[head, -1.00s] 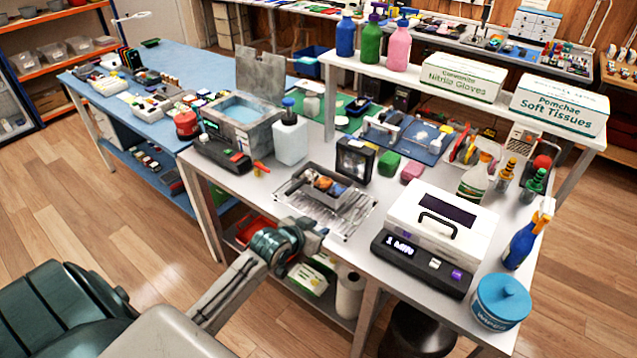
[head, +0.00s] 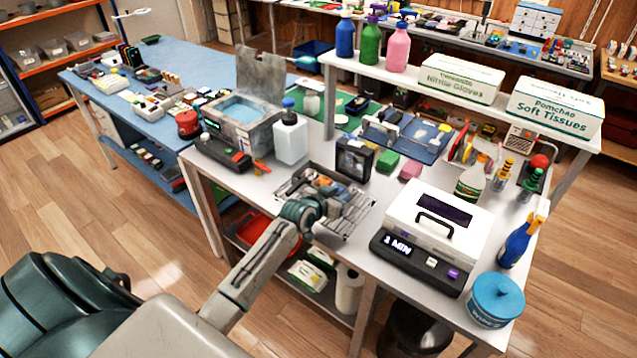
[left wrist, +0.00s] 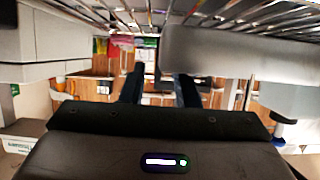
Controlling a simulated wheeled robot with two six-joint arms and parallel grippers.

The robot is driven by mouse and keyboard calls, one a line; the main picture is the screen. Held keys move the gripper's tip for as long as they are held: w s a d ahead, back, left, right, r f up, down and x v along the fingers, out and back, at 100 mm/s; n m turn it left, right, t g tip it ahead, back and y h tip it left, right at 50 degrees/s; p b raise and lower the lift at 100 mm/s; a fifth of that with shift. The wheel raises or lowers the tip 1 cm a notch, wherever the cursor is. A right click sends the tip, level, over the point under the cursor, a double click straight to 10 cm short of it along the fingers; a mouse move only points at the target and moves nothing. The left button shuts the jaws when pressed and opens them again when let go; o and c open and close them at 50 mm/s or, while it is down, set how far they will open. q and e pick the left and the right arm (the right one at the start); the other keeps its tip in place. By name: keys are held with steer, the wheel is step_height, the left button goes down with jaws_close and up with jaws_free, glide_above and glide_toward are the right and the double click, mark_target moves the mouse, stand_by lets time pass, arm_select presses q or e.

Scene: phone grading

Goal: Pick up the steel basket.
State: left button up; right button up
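The steel basket (head: 338,188) is a grey tray-like container on the white bench. In the head view it sits on a silvery, grid-like surface, with small items in it. My left gripper (head: 312,217) comes in from the front left and covers the basket's front part. In the left wrist view thin metal bars run along the top edge. Two dark fingers (left wrist: 160,90) stand apart there with a gap between them, and nothing is clearly held. Whether they touch the basket is hidden. My right gripper is not in view.
A water-filled cleaner (head: 240,112) and a white bottle with a blue cap (head: 291,138) stand behind left. A black boxy device (head: 354,158) is just behind the basket. A white case (head: 440,215) stands to the right. A shelf (head: 440,100) overhangs the back.

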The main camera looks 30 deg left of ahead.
arm_select(q)
steer(key=shift+x, duration=1.05)
steer(key=shift+s, duration=0.1)
steer(key=shift+f, duration=0.1)
jaws_close()
